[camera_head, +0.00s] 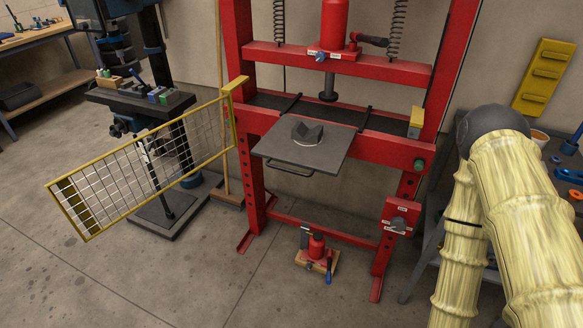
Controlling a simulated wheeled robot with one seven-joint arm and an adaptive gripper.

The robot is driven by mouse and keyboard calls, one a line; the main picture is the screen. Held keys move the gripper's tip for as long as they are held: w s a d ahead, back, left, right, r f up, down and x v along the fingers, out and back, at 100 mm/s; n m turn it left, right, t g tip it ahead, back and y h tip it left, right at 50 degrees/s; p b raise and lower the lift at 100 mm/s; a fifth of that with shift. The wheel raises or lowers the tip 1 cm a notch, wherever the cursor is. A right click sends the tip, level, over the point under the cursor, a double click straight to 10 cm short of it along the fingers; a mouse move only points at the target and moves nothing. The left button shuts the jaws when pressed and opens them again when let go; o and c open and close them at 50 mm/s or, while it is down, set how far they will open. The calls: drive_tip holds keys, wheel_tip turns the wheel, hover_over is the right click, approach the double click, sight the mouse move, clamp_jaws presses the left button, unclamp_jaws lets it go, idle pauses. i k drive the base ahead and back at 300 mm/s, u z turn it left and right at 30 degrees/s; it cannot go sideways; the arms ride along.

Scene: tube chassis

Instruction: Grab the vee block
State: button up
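The vee block (307,132) looks like a small dark grey metal block with a notched top. It sits on a round base on the flat grey plate (322,150) at the front of the red press (336,72). My arm, in a pale yellow ribbed cover, fills the right side of the view. My gripper is not visible in this view, so its state and its distance from the block are hidden.
A yellow-framed mesh gate (140,165) swings open to the left of the press. A drill press (140,95) stands behind it. A workbench (560,185) is at the right. A red bottle jack (317,247) sits under the press. Open concrete floor lies in front.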

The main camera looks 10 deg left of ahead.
sight(300, 132)
drive_tip(key=z, duration=3.75)
drive_tip(key=k, duration=2.15)
drive_tip(key=u, duration=1.75)
